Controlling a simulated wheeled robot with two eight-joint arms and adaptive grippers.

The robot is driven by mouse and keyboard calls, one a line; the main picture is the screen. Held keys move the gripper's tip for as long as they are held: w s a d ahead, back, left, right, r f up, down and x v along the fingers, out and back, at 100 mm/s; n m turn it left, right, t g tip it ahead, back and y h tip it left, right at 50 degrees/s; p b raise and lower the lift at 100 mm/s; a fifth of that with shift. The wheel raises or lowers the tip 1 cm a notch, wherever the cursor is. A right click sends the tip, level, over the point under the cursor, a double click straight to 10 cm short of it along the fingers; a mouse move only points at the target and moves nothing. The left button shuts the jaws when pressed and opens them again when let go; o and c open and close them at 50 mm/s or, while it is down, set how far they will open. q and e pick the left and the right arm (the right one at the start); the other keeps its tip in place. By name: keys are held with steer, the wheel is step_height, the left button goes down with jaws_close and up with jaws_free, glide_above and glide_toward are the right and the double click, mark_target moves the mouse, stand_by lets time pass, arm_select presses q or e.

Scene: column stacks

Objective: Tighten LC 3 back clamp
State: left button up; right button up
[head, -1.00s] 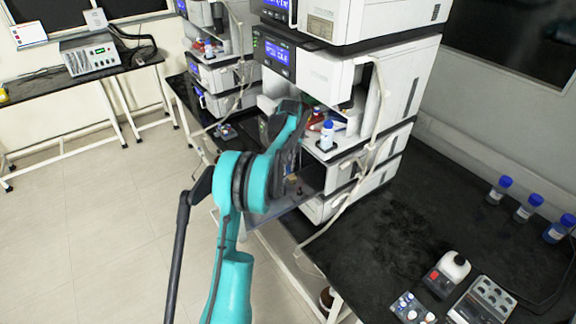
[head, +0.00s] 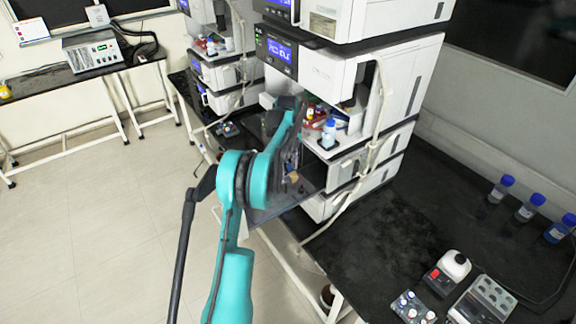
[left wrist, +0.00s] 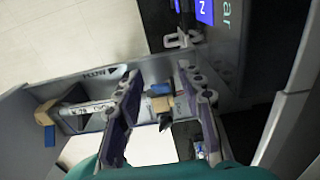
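The LC stack stands at centre in the head view, with an open drawer (head: 262,213) low on its front. The drawer also shows in the left wrist view (left wrist: 152,70). In it lies a pale, labelled column (left wrist: 88,106). A tan clamp piece (left wrist: 160,104) is at its right part, and another tan piece with a blue block (left wrist: 49,135) is at the left end. My left gripper (left wrist: 161,76) is open, its two fingers apart on either side of the right tan piece; contact cannot be told. In the head view my arm hides most of it. My right gripper is not in view.
A blue-capped bottle (head: 328,133) stands on the LC ledge above the drawer. A pale cable hangs down the stack's front. The black bench (head: 385,225) at right holds blue-capped bottles (head: 528,208) and small trays (head: 483,300). Open floor lies at left.

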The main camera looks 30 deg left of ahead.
arm_select(q)
steer(key=shift+r, duration=0.1)
step_height(320, 180, up, 12)
stand_by(0.5)
steer(key=shift+a, duration=0.1)
